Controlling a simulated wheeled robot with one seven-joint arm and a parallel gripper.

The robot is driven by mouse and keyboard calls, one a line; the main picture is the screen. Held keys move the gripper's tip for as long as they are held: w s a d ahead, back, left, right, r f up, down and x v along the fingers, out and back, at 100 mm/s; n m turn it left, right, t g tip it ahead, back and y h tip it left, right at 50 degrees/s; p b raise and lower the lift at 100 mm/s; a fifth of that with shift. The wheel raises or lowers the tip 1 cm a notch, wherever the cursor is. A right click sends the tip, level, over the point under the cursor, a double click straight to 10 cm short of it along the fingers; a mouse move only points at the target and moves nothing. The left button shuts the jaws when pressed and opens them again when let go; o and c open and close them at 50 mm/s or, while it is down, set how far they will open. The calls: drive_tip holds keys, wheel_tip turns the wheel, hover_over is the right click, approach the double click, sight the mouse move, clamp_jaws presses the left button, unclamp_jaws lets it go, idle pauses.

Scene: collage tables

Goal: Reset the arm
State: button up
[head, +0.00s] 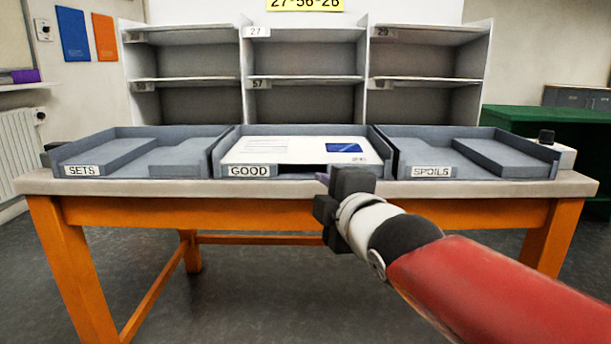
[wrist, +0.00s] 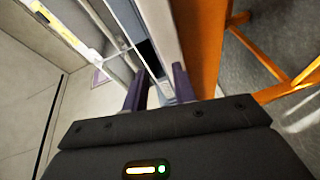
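My arm reaches in from the lower right in the head view. My gripper (head: 323,178) is in front of the table's near edge, by the right front corner of the GOOD tray (head: 293,172). The wrist view shows its two purple fingers (wrist: 158,84) apart, with nothing seen held between them. A white sheet (head: 285,150) with a blue rectangle lies in the GOOD tray. The gripper's body hides part of the tray's front and the table edge.
The SETS tray (head: 80,171) stands at left and the SPOILS tray (head: 480,171) at right on the orange-legged table (head: 230,188). Both look empty. A grey shelf unit (head: 305,80) stands behind. A green table (head: 545,114) is at far right. Floor in front is clear.

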drive_tip(key=s+d+f+m+g+h, duration=0.3)
drive_tip(key=s+d+f+m+g, duration=0.2)
drive_tip(key=s+f+m, duration=0.5)
drive_tip(key=s+d+f+m+g+h, duration=0.2)
drive_tip(key=s+d+f+m+g, duration=0.35)
drive_tip(key=s+f+m, duration=0.5)
wheel_tip(320, 180, up, 11)
drive_tip(key=p, duration=1.3)
drive_tip(key=shift+w+d+r, duration=0.2)
drive_tip(key=shift+w, duration=0.25)
